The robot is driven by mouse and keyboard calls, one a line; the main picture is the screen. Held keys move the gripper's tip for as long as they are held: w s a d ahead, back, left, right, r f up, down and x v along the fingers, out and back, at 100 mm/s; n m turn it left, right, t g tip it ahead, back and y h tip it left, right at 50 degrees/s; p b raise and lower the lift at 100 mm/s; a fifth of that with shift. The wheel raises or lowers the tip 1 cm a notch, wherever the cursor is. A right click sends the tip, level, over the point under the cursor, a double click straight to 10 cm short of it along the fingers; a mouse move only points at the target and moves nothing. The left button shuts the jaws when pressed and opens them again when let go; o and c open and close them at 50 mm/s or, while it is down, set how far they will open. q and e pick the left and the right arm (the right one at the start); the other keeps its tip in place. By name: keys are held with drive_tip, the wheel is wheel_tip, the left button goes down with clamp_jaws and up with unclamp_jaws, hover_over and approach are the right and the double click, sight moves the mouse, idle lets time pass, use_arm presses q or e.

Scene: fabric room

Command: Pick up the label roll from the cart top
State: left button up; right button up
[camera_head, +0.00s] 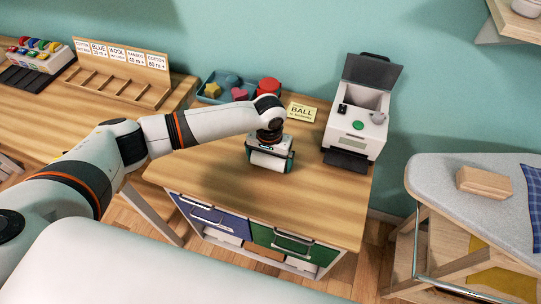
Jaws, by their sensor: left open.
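The label roll (267,161) appears as a white rounded shape low on the cart top (210,165), directly below my left gripper. My left gripper (270,162) points down over the cart top with its jaws open around the white shape. The gripper body hides much of the roll, and I cannot tell whether the fingers touch it. My right gripper is not in view.
A white label printer (358,115) with its dark lid raised stands at the cart's back right. A "BALL" sign (301,112) and a blue tray (213,91) of colored pieces, with a red container (268,87), are behind the gripper. The front cart top is clear.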

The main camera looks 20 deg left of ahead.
use_arm(q)
drive_tip(key=c, duration=0.9)
drive_tip(key=shift+o, duration=0.2)
drive_tip(key=shift+r, duration=0.1)
